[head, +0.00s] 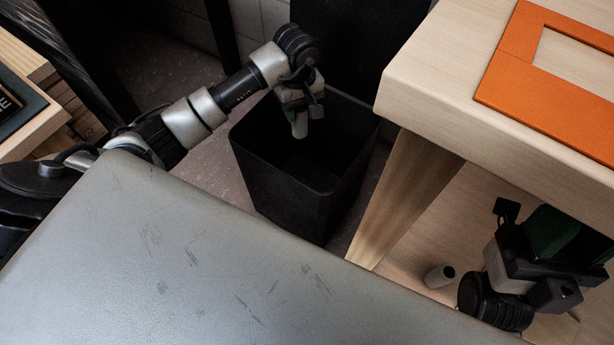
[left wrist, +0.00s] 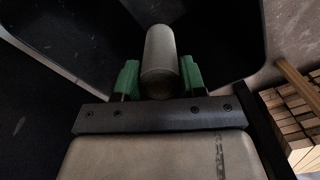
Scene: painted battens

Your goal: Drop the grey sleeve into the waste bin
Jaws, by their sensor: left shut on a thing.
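The grey sleeve (head: 299,128) is a small pale grey cylinder. It hangs below my left gripper (head: 296,112), over the opening of the waste bin (head: 275,180). The bin is black and square, and it stands on the floor. In the left wrist view the sleeve (left wrist: 160,55) sits between the two green fingers of my left gripper (left wrist: 159,80), which is shut on it. The bin's dark inside shows around it. My right gripper (head: 552,232) is at the lower right, with green finger parts showing; its opening is unclear.
A second pale cylinder with a dark hole (head: 440,276) stands near my right gripper, on a wooden surface under the table. The pale wooden table (head: 440,75) carries an orange frame (head: 550,110) and stands close right of the bin. Stacked wooden pieces (left wrist: 295,120) show in the left wrist view.

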